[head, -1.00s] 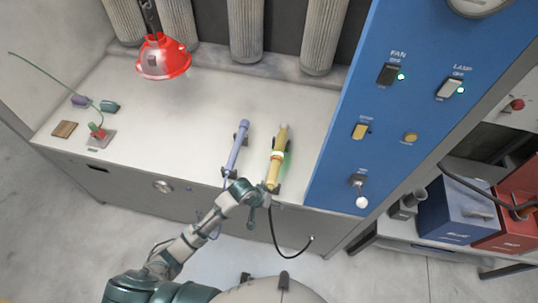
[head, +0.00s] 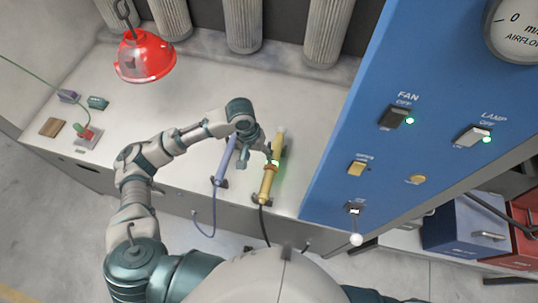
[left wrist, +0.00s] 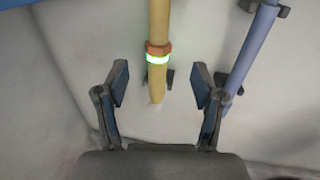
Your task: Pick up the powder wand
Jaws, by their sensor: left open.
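A yellow wand (head: 267,183) with an orange collar and a glowing green ring lies in dark holders on the bench. A blue-violet wand (head: 224,160) lies to its left. No readable label shows which one is the powder wand. My left gripper (head: 266,158) is open and over the yellow wand, partly covering it. In the left wrist view the open fingers (left wrist: 161,84) stand on either side of the yellow wand's end (left wrist: 157,88), with nothing gripped; contact cannot be told. The blue-violet wand (left wrist: 250,55) is outside the fingers, to the right. My right gripper is not in view.
A red hood (head: 145,57) hangs over the bench's left side. A blue panel (head: 370,140) with switches rises close right of the wands. Grey ducts (head: 243,25) stand behind. Small blocks and a green-corded device (head: 88,136) are at left. The bench middle is mostly clear.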

